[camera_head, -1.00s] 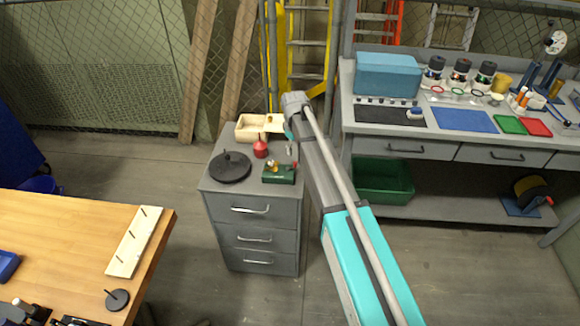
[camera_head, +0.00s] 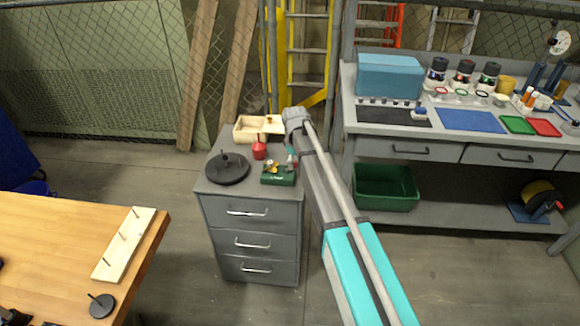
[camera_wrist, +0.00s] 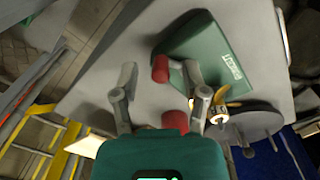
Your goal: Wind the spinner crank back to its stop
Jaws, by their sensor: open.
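A small dark green box with white lettering stands on the grey cabinet top; it shows in the head view (camera_head: 278,179) and the wrist view (camera_wrist: 222,62). A yellow spinner (camera_wrist: 219,106) sits at its side and also shows in the head view (camera_head: 271,167). The crank's red knob (camera_wrist: 160,68) sticks out from the box. My gripper (camera_wrist: 159,69) is open, with one finger on either side of the red knob in the wrist view. I cannot tell whether either finger touches it. In the head view my gripper (camera_head: 291,154) is beside the box, partly hidden by my arm.
The cabinet top (camera_head: 208,187) also holds a dark round plate with a peg (camera_head: 228,169), a red round object (camera_head: 259,150) and a light wooden box (camera_head: 247,130). A wooden table (camera_head: 60,235) is at left, a workbench (camera_head: 350,124) at right. Yellow ladders stand behind.

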